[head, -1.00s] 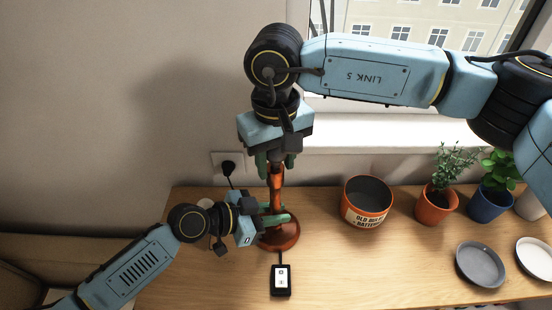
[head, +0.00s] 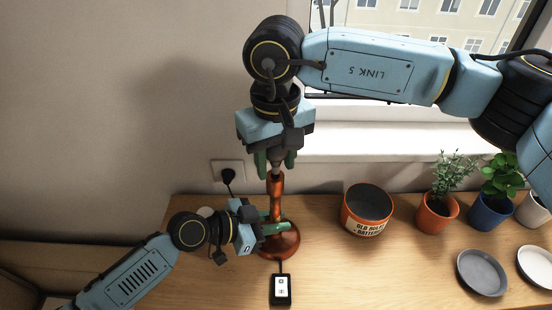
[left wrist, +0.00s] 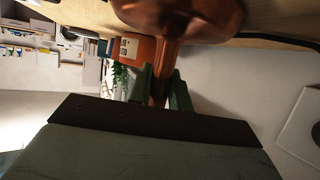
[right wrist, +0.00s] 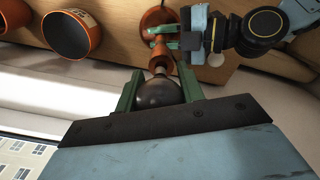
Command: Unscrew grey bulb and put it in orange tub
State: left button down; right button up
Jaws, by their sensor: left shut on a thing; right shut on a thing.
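The grey bulb (right wrist: 157,92) is dark and glossy, between the green fingers of my right gripper (right wrist: 158,88), which is shut on it. In the head view my right gripper (head: 274,162) points down over the top of the orange lamp (head: 277,190). The bulb's narrow metal end points at the lamp's socket (right wrist: 161,64); I cannot tell whether it is still in it. My left gripper (head: 277,226) is shut around the lamp's upright stem, above its round base; the stem also shows in the left wrist view (left wrist: 163,74). The orange tub (head: 366,219) stands upright to the right, labelled for old bulbs and batteries.
A black switch box (head: 281,289) on a cord lies in front of the lamp. Potted plants (head: 437,211) stand right of the tub, with a grey plate (head: 482,272) and a white plate (head: 538,266) before them. A wall socket with a plug (head: 228,174) is behind the lamp.

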pick_arm(q)
jog(key=shift+f, duration=0.1)
pick_arm(e)
jog(key=shift+r, duration=2)
pick_arm(q)
jog(key=c, duration=1.2)
grip_release()
